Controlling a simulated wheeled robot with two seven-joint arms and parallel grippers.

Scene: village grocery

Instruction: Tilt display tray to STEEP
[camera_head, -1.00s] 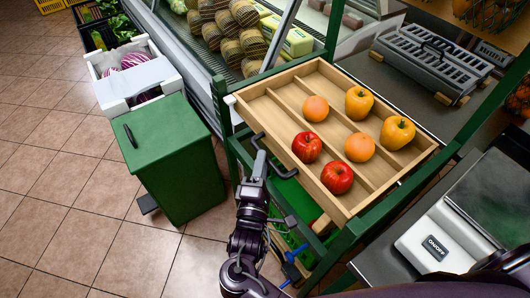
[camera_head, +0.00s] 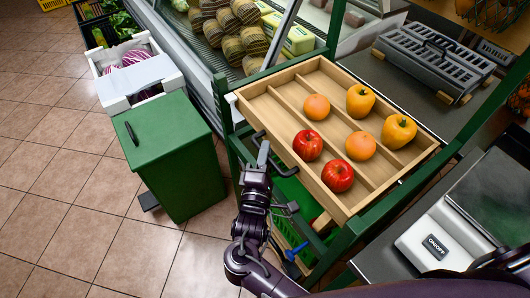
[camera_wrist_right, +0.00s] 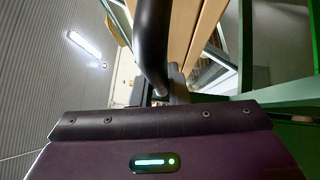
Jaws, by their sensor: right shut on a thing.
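The wooden display tray (camera_head: 284,125) has several lengthwise compartments and sits in a green frame (camera_head: 385,200). It holds red apples (camera_head: 338,177), oranges (camera_head: 316,107) and yellow-orange peppers (camera_head: 398,131). A black bar handle (camera_head: 284,172) is on its near left side. My right gripper (camera_head: 263,158) is shut on this handle. In the right wrist view the black handle (camera_wrist_right: 152,45) runs down into my right gripper (camera_wrist_right: 160,97), below the tray's wooden slats (camera_wrist_right: 188,30). My left gripper is not in view.
A green bin (camera_head: 170,150) stands on the tiled floor at left, beside a white crate (camera_head: 112,100). A scale (camera_head: 440,235) is at right, a grey slatted device (camera_head: 432,62) on the counter behind. A green crate (camera_head: 285,205) lies below the tray.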

